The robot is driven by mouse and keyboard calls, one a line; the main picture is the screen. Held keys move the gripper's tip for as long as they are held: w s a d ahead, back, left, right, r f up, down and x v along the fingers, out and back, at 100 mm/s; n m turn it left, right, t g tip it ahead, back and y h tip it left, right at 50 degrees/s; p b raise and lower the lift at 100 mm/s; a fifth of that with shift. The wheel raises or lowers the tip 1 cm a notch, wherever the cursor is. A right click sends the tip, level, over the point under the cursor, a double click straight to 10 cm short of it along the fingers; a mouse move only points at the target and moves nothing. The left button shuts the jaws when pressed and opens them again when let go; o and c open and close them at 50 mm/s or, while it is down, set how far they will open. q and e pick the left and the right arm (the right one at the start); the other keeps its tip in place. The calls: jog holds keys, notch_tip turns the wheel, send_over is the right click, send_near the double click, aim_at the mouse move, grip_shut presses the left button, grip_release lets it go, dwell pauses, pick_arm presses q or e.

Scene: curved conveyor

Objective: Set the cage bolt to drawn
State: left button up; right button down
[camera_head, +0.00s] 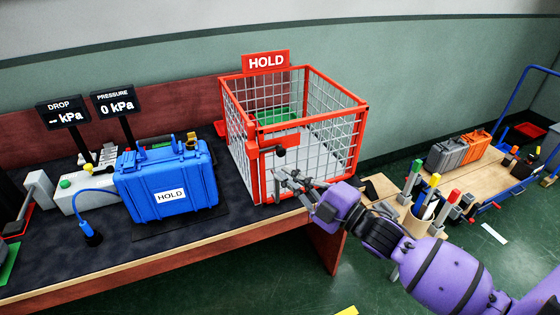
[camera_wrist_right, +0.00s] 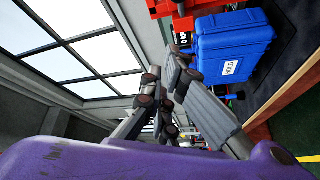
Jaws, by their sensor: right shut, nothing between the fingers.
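The red-framed wire-mesh cage (camera_head: 364,140) stands on the bench under a red HOLD sign (camera_head: 265,62). On its front left is a red bolt plate (camera_head: 262,136) with a dark round knob (camera_head: 281,152); I cannot tell the bolt's position. My right gripper (camera_head: 283,180) is in front of the cage's lower front, a little below the knob. Its fingers are shut and empty, and it also shows in the right wrist view (camera_wrist_right: 168,72). Whether it touches the cage is unclear. My left gripper is not in view.
A blue case (camera_head: 190,185) labelled HOLD stands left of the cage; it also shows in the right wrist view (camera_wrist_right: 250,35). Pressure displays (camera_head: 115,103) stand behind it. A wooden table (camera_head: 400,185) with coloured-top posts is at the right.

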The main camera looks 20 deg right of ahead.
aim_at(280, 150)
pick_arm(q)
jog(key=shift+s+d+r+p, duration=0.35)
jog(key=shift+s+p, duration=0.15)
jog(key=shift+p, duration=0.15)
pick_arm(e)
jog(key=w, duration=0.8)
jog(key=shift+w+a+f, duration=0.25)
jog(key=shift+w+a, duration=0.05)
jog(key=shift+a, duration=0.15)
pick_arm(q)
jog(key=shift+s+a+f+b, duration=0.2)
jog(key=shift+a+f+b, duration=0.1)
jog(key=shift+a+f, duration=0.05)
pick_arm(e)
jog(key=d, duration=0.4)
jog(key=shift+d, duration=0.15)
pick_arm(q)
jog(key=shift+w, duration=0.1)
pick_arm(e)
jog(key=shift+w, duration=0.1)
